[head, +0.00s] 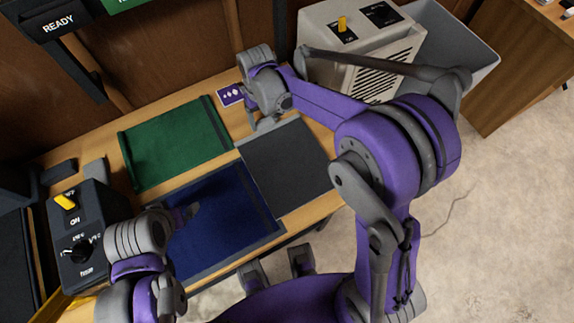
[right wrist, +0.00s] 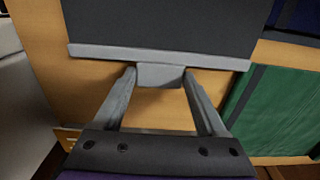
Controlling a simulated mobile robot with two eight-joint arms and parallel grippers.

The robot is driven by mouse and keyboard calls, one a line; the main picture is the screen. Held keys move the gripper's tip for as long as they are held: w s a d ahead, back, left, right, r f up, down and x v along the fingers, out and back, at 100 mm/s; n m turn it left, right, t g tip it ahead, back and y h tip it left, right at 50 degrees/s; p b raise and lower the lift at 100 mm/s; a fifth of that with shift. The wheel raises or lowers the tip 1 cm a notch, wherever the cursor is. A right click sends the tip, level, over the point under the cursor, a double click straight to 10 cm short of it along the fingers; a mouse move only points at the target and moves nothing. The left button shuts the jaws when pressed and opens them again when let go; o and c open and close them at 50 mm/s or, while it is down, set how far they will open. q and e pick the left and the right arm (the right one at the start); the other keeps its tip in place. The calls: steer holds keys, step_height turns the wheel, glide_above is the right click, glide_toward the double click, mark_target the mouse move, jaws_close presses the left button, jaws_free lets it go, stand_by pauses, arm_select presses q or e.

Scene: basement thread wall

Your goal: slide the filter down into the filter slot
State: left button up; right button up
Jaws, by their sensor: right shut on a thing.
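The filter is likely the dark grey flat panel (head: 287,170) with a light grey edge strip and a small tab; no label confirms it. My right gripper (head: 264,124) is at the panel's far edge. In the right wrist view my right gripper (right wrist: 160,76) has its fingers on both sides of the tab of the panel (right wrist: 160,30). I cannot tell whether the panel touches the table. My left gripper (head: 188,214) is over the blue panel, partly hidden by its own wrist; its opening is unclear. I cannot make out a filter slot.
A green panel (head: 175,143) and a blue panel (head: 222,222) lie on the wooden table. A black switch box (head: 88,235) stands at the left. A beige vented machine (head: 340,70) with a yellow switch stands at the back right, beside a grey bin (head: 475,55).

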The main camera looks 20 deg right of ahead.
steer(key=shift+r+p, duration=1.15)
steer(key=shift+r, duration=1.15)
